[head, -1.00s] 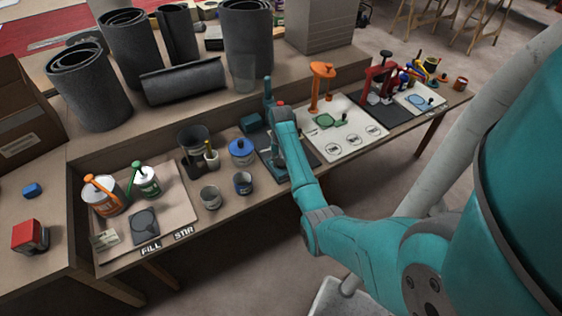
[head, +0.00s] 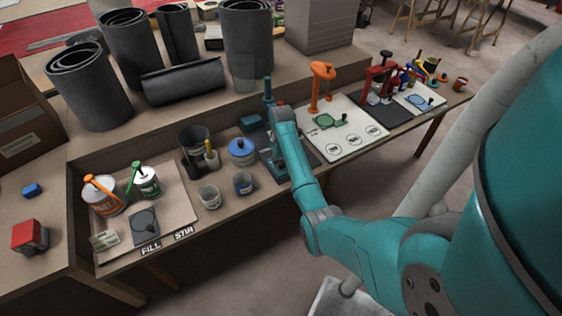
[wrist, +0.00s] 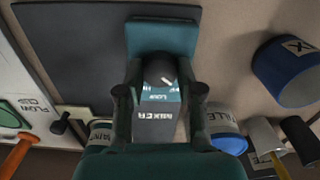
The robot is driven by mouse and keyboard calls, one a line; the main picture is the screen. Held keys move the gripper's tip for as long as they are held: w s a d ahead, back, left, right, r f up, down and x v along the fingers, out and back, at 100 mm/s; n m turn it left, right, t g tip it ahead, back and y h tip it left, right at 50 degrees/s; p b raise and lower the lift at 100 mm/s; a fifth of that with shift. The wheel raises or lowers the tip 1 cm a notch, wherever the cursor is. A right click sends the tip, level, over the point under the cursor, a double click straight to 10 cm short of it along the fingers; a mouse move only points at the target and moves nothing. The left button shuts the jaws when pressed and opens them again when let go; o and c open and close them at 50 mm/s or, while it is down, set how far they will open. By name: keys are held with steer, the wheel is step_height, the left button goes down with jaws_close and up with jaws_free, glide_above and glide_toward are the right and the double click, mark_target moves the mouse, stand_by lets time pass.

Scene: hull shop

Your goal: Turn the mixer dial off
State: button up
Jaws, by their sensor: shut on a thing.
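The mixer is a teal stand (head: 267,92) on a dark mat in the middle of the bench, partly hidden behind my arm in the head view. In the wrist view its teal body (wrist: 160,38) carries a round black dial (wrist: 158,66) with a short white pointer line. Below the dial are a label reading LOW and a grey plate (wrist: 153,122) with upside-down lettering. My gripper (wrist: 160,92) has one finger on each side of the dial and is shut on it. Other dial markings are hidden by the fingers. The gripper is hard to make out in the head view.
A blue-lidded pot (head: 241,150) and several cups stand left of the mixer. An orange stand (head: 321,85) on a white board is to its right. A tray (head: 178,205) with paint cans lies farther left. Grey rolls (head: 183,80) fill the raised shelf behind.

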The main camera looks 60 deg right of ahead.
mark_target(281, 163)
stand_by(0.4)
steer(key=o, duration=1.2)
steer(key=shift+c, duration=0.2)
step_height(281, 163, up, 12)
